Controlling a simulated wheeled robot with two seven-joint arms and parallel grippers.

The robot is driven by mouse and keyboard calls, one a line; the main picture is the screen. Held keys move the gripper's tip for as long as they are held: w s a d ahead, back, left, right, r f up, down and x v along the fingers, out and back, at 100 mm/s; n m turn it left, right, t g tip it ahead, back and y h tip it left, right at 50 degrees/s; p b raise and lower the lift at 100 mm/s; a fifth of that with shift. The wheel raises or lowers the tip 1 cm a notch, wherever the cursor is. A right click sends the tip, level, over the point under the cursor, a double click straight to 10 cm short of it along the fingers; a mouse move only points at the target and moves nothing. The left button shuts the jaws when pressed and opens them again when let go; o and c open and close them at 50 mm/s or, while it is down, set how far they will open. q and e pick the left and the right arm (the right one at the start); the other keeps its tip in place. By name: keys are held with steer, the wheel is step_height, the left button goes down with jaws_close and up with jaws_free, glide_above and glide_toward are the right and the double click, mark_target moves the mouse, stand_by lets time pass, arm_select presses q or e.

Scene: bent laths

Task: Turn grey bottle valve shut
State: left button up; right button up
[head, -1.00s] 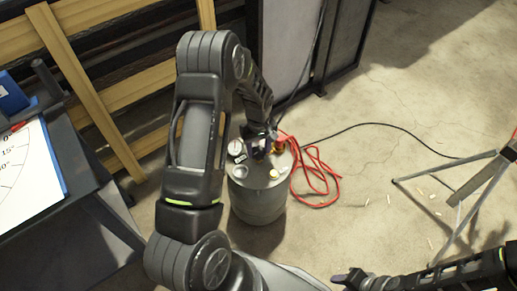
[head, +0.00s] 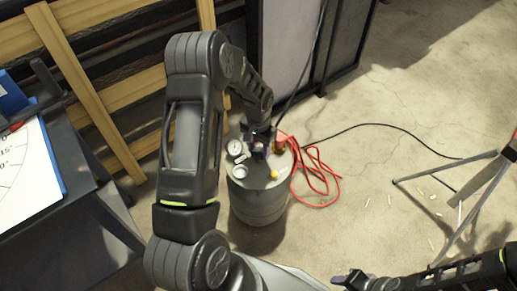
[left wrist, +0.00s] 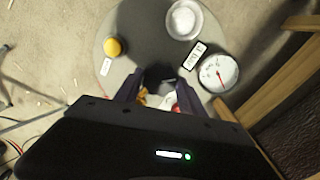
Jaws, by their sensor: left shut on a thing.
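The grey bottle (head: 258,207) stands upright on the floor in the middle of the head view. Its round top (left wrist: 145,35) fills the upper middle of the left wrist view. My left gripper (head: 258,148) reaches down onto the bottle's top. In the left wrist view its two fingers (left wrist: 158,92) are on either side of a dark part, which I take for the valve; it is mostly hidden. My right gripper (head: 352,278) is at the bottom edge of the head view, away from the bottle; its jaw opening is unclear.
On the bottle's top are a dial gauge (left wrist: 219,73), a yellow knob (left wrist: 113,47), a white round fitting (left wrist: 184,20) and a label (left wrist: 195,56). A red hose (head: 318,180) lies beside the bottle. Tripod legs (head: 450,182) stand right; a table (head: 85,175) stands left.

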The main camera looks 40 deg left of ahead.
mark_target(259, 152)
arm_select(q)
steer(key=m, duration=0.3)
steer(key=shift+m, duration=0.3)
steer(key=m, duration=0.4)
stand_by(0.4)
steer(key=o, duration=1.4)
step_height(259, 152, up, 8)
steer(key=shift+f+p, duration=0.1)
steer(key=shift+p, duration=0.85)
